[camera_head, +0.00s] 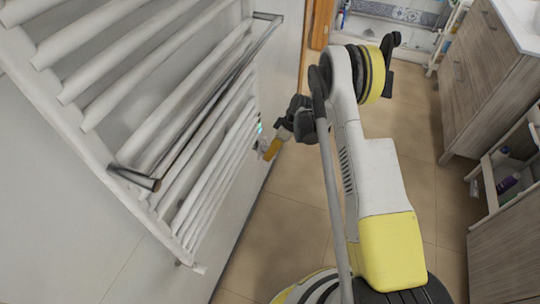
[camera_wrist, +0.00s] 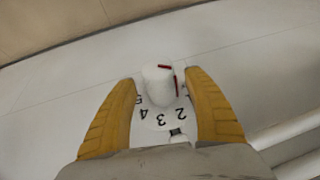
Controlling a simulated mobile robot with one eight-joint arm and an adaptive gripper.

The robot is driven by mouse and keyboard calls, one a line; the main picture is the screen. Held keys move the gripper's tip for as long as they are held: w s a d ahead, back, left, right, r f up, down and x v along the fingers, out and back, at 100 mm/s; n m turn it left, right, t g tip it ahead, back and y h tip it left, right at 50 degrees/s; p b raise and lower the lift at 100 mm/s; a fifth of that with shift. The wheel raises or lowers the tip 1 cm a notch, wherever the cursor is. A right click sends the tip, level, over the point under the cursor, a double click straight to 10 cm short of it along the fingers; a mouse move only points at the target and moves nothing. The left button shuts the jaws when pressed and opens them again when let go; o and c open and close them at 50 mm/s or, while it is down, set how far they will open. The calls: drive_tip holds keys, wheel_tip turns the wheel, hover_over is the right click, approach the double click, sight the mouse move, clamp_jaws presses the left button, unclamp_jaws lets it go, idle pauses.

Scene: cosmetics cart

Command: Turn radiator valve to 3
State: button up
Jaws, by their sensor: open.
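The white radiator valve knob (camera_wrist: 159,84) shows in the wrist view, with red marks on its top and side. A white dial face below it carries black digits, among them 3, 4 and 5, seen upside down. My gripper (camera_wrist: 160,82) is open, with one yellow finger on each side of the knob and a gap to it on both sides. In the head view my gripper (camera_head: 271,148) is beside the lower right side of the white radiator (camera_head: 130,190). The knob is not clearly visible there.
A chrome towel rail (camera_head: 215,95) juts out from the radiator. A wooden cabinet (camera_head: 485,75) and a cart with bottles (camera_head: 508,180) stand at the right. Tiled floor (camera_head: 300,190) lies between. White radiator pipes (camera_wrist: 290,130) show at the wrist view's lower right.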

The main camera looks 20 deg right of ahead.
drive_tip(key=shift+w+a+f, duration=0.1)
drive_tip(key=shift+a+f, duration=0.2)
drive_tip(key=shift+f, duration=0.35)
drive_tip(key=c, duration=1.2)
drive_tip(key=shift+f+m+g+y, duration=0.1)
drive_tip(key=shift+m+g+y, duration=0.2)
drive_tip(key=shift+g+y, duration=1.2)
drive_tip(key=shift+g, duration=0.3)
